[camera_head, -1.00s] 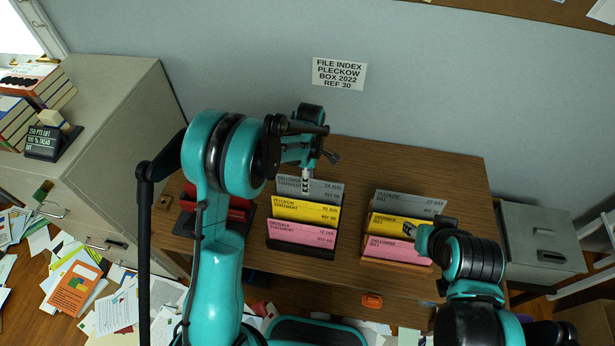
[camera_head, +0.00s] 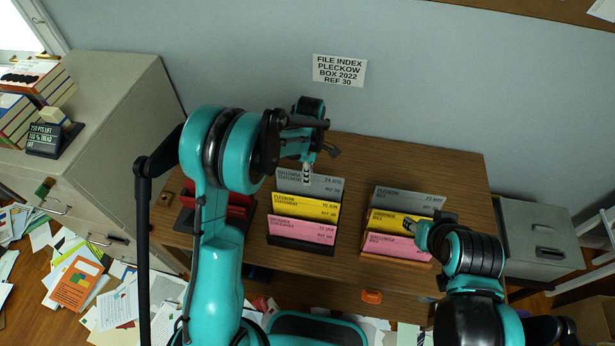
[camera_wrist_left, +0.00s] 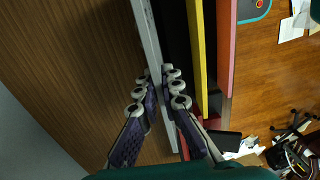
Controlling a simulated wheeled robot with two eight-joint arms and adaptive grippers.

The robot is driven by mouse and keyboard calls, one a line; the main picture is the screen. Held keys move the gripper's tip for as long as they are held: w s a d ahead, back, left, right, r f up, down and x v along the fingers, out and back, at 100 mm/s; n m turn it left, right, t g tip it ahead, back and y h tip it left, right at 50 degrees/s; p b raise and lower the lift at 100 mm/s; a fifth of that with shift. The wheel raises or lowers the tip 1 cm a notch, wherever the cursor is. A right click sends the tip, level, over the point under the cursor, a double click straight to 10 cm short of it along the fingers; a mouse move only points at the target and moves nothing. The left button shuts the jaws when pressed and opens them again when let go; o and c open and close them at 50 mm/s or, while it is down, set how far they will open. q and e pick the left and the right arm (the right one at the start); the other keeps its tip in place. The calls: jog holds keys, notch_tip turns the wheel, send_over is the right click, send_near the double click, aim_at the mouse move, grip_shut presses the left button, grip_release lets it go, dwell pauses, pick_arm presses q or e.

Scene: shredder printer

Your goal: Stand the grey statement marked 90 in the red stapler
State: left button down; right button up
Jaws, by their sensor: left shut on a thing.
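The grey statement (camera_head: 325,184) stands upright at the back of the left rack, behind a yellow and a pink statement; its small number is too blurred to read surely. My left gripper (camera_head: 307,170) is shut on its top edge near the left end. In the left wrist view the grey statement (camera_wrist_left: 147,30) runs between the fingers (camera_wrist_left: 159,88). The red stapler (camera_head: 238,199) lies left of the rack on a dark base, partly hidden by my left arm. My right gripper (camera_head: 432,222) is by the right rack; its fingers are not clear.
The yellow statement (camera_head: 305,206) and pink statement (camera_head: 302,231) stand close in front in the dark left rack (camera_head: 300,247). The right rack (camera_head: 395,260) holds grey, yellow and pink bills. Bare desk (camera_head: 350,155) lies behind the racks, before the wall.

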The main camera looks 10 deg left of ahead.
pick_arm(q)
jog(key=shift+r, duration=0.4)
notch_tip(320, 180, up, 11)
jog(key=p, duration=0.6)
jog(key=shift+f+p, duration=0.2)
jog(key=shift+p, duration=0.1)
jog(key=shift+f, duration=0.1)
